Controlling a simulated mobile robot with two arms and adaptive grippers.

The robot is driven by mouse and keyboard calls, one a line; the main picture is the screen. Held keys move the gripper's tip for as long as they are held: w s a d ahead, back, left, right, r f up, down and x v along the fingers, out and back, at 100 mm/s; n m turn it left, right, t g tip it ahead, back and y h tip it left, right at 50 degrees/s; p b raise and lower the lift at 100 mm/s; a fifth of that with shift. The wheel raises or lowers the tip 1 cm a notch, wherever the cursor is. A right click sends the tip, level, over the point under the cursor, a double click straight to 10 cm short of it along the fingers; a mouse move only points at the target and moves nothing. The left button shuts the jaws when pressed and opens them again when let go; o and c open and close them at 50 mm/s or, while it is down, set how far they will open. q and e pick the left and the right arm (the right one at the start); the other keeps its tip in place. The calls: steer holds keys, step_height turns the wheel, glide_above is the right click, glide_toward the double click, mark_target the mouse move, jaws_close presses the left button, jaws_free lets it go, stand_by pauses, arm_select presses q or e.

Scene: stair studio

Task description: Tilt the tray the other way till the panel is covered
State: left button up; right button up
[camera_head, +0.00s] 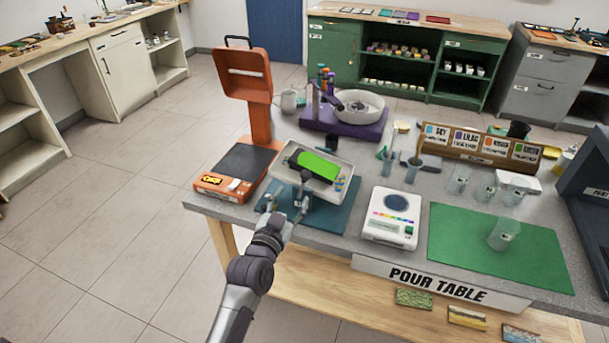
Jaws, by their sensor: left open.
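A pale tray (336,164) sits above a teal mat (332,219) near the left front of the table. Inside it lies a dark panel (293,158) with bright green (317,164) over much of it; dark still shows at its left end. Small blue and yellow marks show at the tray's right end. The tray seems to slope, but I cannot tell exactly how much. My left gripper (287,201) is open in front of the tray's near side, fingers spread; whether it touches the tray is unclear. My right gripper is out of view.
An orange press-like stand (258,120) rises left of the tray. A purple-based device with a white bowl (359,105) stands behind. A white scale (392,218) is at the right, beside a green mat (530,249) with a clear cup (503,234).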

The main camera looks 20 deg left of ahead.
mark_target(304, 179)
arm_select(q)
steer(key=w, duration=0.6)
steer(key=w+p, duration=0.1)
steer(key=w, duration=0.3)
steer(key=shift+d, duration=0.4)
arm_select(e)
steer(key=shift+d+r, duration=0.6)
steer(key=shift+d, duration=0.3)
arm_select(q)
steer(key=shift+s, duration=0.1)
jaws_close()
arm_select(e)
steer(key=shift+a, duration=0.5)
